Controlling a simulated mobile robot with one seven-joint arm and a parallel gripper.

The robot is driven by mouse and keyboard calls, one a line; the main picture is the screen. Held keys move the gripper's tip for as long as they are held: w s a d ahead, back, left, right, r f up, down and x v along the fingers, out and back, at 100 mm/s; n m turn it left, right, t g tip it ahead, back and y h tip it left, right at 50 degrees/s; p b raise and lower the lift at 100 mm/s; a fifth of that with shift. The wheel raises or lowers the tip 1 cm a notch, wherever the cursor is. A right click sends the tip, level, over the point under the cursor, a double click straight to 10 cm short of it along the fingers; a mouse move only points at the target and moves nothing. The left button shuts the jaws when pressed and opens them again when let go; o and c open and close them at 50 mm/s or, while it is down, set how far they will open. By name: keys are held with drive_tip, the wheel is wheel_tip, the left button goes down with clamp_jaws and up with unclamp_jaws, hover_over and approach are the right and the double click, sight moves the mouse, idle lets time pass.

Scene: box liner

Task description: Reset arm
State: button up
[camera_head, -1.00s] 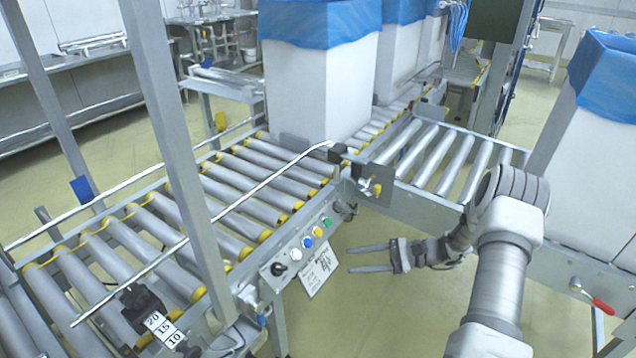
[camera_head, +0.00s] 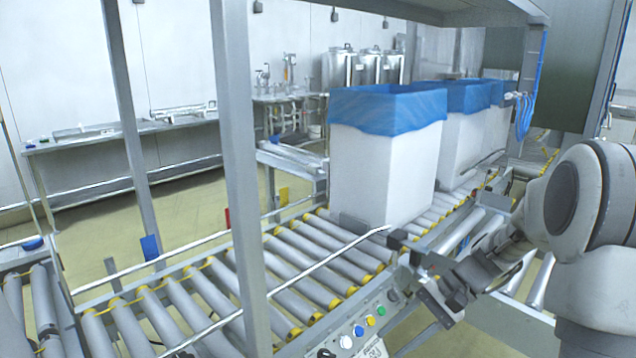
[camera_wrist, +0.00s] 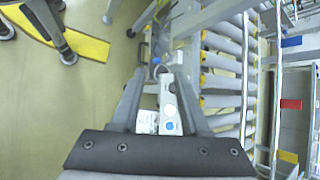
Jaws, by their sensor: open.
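My gripper (camera_head: 440,302) is at the lower right of the head view, in front of the roller conveyor (camera_head: 290,262) and beside its control panel. In the wrist view my gripper (camera_wrist: 160,82) has its two fingers apart, with nothing held between them. The control panel (camera_wrist: 169,108) with its buttons shows between and beyond the fingers. The panel (camera_head: 345,342) is partly cut off at the bottom of the head view. My arm is bent and fills the right of the head view.
A white box (camera_head: 380,175) with a blue liner (camera_head: 388,107) stands on the conveyor. More lined boxes (camera_head: 465,145) stand behind it. A metal post (camera_head: 238,170) rises at the near left. A yellow floor strip (camera_wrist: 85,47) shows in the wrist view.

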drive_tip(key=s+r+n+t+h, duration=0.8)
drive_tip(key=s+r, duration=0.5)
drive_tip(key=s, duration=0.5)
wheel_tip(320, 180, up, 22)
drive_tip(key=g+p, duration=0.1)
drive_tip(key=p, duration=2.1)
drive_tip(key=shift+w+a+r+h, duration=0.15)
drive_tip(key=shift+w+a+h, duration=0.05)
drive_tip(key=shift+a+h, duration=0.2)
drive_tip(key=shift+a, duration=0.15)
